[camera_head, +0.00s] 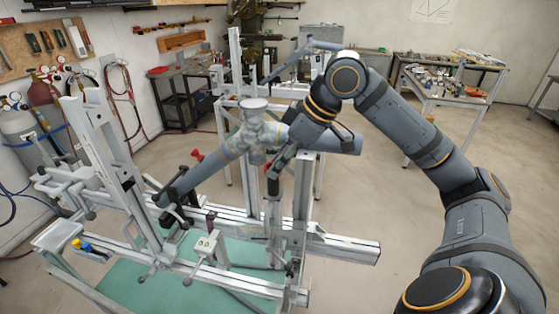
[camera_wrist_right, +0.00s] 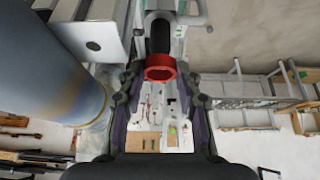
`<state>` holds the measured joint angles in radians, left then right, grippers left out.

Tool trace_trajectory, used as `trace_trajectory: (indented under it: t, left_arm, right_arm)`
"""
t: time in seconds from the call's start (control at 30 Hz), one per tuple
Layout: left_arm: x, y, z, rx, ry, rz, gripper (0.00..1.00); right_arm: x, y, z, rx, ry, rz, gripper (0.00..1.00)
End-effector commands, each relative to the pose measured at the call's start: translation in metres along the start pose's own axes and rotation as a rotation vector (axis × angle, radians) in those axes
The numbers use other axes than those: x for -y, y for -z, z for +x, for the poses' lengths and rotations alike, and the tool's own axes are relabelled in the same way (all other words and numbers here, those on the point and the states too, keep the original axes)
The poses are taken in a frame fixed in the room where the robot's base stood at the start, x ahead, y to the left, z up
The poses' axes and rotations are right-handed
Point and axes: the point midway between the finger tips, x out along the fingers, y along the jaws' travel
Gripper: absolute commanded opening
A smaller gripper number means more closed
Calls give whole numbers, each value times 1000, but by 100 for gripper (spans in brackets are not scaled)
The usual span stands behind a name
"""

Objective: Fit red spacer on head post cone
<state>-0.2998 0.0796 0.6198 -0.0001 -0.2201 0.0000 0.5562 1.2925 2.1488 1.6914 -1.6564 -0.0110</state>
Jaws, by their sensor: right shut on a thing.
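The red spacer (camera_wrist_right: 160,73) is a short red ring between the fingertips of my right gripper (camera_wrist_right: 160,78) in the wrist view. The gripper is shut on it. A black cylindrical part (camera_wrist_right: 159,36) shows right behind the ring; I cannot tell whether the ring is around it or apart from it. In the head view, my right gripper (camera_head: 277,166) points down and left, with a bit of red at its tips, just above the upright grey post (camera_head: 272,208) of the jig. The post's cone is not clearly visible. My left gripper is out of view.
Grey-blue frame tubes (camera_head: 208,174) with a pale joint cluster (camera_head: 256,132) sit close to the gripper. A large tube (camera_wrist_right: 50,60) fills the left of the wrist view. A red-topped part (camera_head: 197,155) stands left on the jig. Open floor lies to the right.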

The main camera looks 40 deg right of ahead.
Motion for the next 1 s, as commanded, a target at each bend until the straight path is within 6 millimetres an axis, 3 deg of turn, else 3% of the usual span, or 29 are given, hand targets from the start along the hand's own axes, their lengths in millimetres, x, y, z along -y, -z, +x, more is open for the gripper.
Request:
trace_trajectory:
  t: [1.0]
  left_arm:
    - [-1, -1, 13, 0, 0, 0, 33]
  right_arm:
    - [0, -7, 12, 0, 0, 0, 16]
